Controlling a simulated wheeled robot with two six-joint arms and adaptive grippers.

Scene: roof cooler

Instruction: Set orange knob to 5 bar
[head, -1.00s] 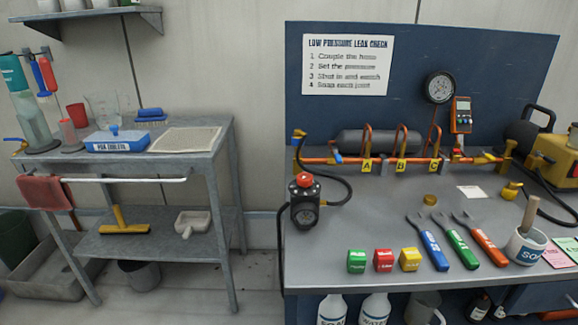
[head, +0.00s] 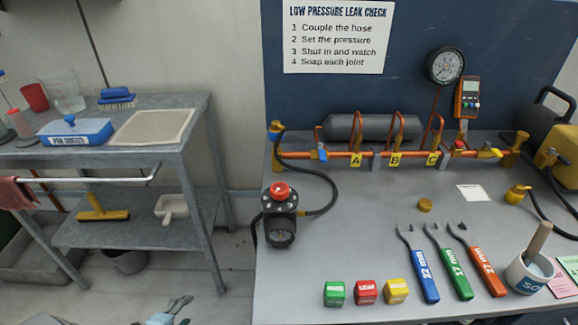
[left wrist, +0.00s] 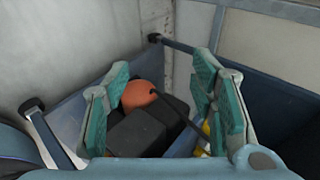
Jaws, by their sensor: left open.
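The orange knob (head: 278,191) sits on top of a dark regulator (head: 279,212) at the left front of the bench. A round gauge (head: 281,234) is on the regulator's front. The knob's setting is too small to read. My left gripper (head: 178,308) shows at the bottom edge of the head view, left of the bench and apart from the knob. In the left wrist view its two teal-padded fingers (left wrist: 165,100) are spread, with nothing held between them. My right gripper is not in view.
A black hose (head: 322,185) loops from the regulator to the copper pipe rig (head: 345,154). Coloured blocks (head: 365,291) and several wrenches (head: 432,265) lie along the front. In the left wrist view, an orange rounded thing (left wrist: 138,94) and black boxy shapes (left wrist: 137,132) lie beyond the fingers.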

